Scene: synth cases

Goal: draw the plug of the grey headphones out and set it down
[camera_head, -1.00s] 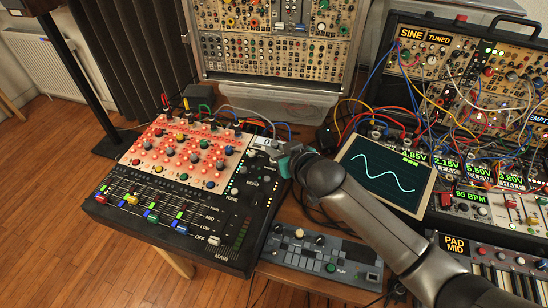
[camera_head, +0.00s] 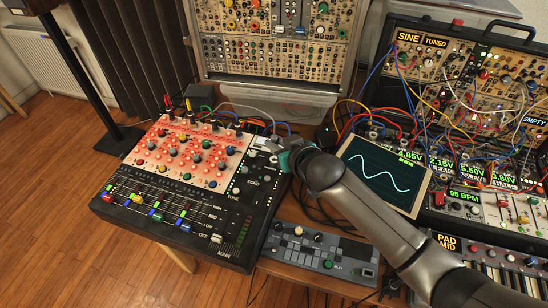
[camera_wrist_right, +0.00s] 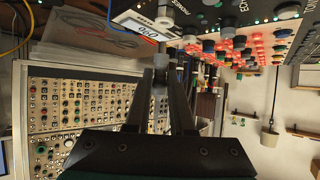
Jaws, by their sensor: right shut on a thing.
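My right gripper (camera_head: 287,153) is at the right rear corner of the black mixer (camera_head: 215,245), beside its small display (camera_head: 262,143). In the right wrist view my right gripper (camera_wrist_right: 160,88) is shut on a small grey plug (camera_wrist_right: 160,78) held between the two fingertips. The plug is close to the mixer's edge and display (camera_wrist_right: 146,31). I cannot tell whether its tip is still in a socket. The headphones themselves cannot be made out. My left gripper is not in view.
A grey control box (camera_head: 318,250) lies in front. Modular racks (camera_head: 275,50) stand behind, and patch cables (camera_head: 365,115) hang close by. Little bare table shows.

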